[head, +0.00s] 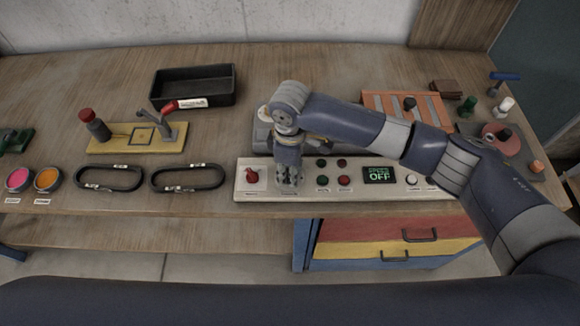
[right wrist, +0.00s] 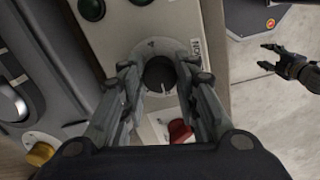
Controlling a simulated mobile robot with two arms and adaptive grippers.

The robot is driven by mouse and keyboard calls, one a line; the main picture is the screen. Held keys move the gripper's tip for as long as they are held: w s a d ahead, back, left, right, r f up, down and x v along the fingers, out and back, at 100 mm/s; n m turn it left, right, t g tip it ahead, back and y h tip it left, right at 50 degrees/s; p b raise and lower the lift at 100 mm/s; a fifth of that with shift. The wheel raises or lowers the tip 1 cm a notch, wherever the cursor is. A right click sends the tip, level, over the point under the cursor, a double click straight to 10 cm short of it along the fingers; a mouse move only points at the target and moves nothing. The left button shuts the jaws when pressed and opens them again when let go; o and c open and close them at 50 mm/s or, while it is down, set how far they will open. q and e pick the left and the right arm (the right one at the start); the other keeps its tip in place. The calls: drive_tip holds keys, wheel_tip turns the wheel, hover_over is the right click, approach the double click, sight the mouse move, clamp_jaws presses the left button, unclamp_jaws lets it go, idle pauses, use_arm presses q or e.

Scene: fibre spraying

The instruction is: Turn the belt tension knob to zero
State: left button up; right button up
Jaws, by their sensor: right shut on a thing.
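The control panel (head: 310,190) is a long pale box along the front of the workbench. My right gripper (head: 288,183) points down over its left part, between the red knob (head: 253,177) and the coloured buttons. In the right wrist view the right gripper's fingers (right wrist: 165,85) are closed around a round dark knob (right wrist: 159,73) on a pale dial with marks. The dial's label is too small to read, and the knob is hidden in the head view. My left gripper (right wrist: 272,56) shows only in the right wrist view, off to the side over the floor, fingers apart and empty.
A display (head: 379,175) on the panel reads OFF. Green and red buttons (head: 322,180) sit right beside the gripper. A grey machine (head: 262,135) stands close behind the panel. Two black carabiner-like loops (head: 187,179) lie to the left, and a black tray (head: 193,85) stands behind.

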idle(0.5)
drive_tip(key=o, duration=1.1)
drive_tip(key=shift+c, duration=0.2)
wheel_tip(320, 180, up, 12)
drive_tip(key=shift+f, duration=0.1)
